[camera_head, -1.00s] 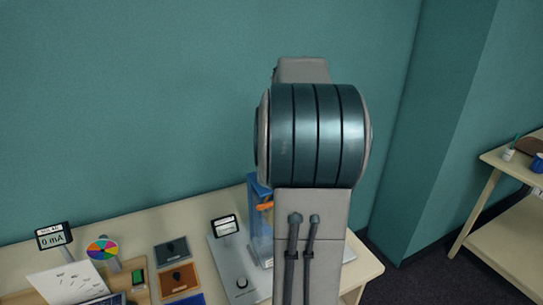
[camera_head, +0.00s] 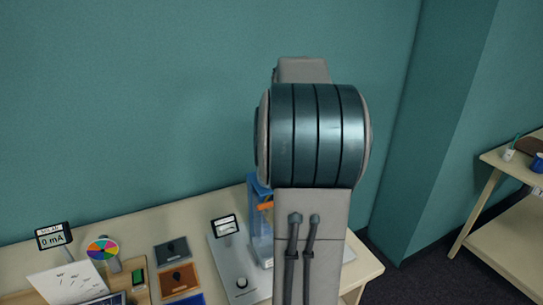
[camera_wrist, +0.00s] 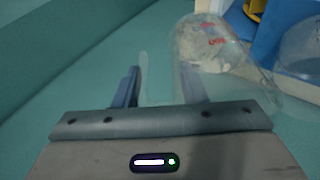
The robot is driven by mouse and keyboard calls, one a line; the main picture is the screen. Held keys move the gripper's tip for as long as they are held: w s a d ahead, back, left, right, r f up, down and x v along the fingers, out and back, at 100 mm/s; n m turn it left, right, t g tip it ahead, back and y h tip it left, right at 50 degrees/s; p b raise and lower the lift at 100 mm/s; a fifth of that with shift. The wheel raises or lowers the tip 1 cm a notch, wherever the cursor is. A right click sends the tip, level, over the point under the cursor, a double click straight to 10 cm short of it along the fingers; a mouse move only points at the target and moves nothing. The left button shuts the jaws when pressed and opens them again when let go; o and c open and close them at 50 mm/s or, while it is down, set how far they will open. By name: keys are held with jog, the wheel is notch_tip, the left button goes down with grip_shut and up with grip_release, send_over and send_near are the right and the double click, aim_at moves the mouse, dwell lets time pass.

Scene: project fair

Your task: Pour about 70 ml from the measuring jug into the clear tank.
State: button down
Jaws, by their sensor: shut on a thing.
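My gripper (camera_wrist: 162,80) is shut on the clear measuring jug (camera_wrist: 205,50), at what looks like its thin clear handle between the fingers. The jug has red markings and appears tilted in the wrist view; its liquid level cannot be made out. A clear curved edge (camera_wrist: 303,48) shows at the right of the wrist view, and I cannot tell whether it belongs to the clear tank. In the head view my arm hides the gripper and jug, and the tank is not clearly seen.
A blue frame (camera_head: 258,187) with an orange part stands on the table (camera_head: 185,215), partly behind my arm. To its left are a grey panel with a knob (camera_head: 236,268), a colour wheel (camera_head: 102,249) and a meter (camera_head: 53,238). Another table (camera_head: 505,240) is far right.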

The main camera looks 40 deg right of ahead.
jog(key=shift+d, duration=0.1)
jog(key=f, duration=0.1)
jog(key=d+f+y, duration=0.1)
jog(key=s+d+f+y, duration=0.1)
jog(key=shift+f+t, duration=0.2)
jog(key=shift+t, duration=0.2)
jog(key=s+d+f+m+t+y, duration=0.1)
jog(key=d+f+y, duration=0.2)
jog(key=f+y, duration=0.1)
jog(key=shift+s+d+f+t+y, duration=0.25)
jog(key=shift+d+f+t+y, duration=0.1)
jog(key=shift+f+t+y, duration=0.05)
dwell(1.0)
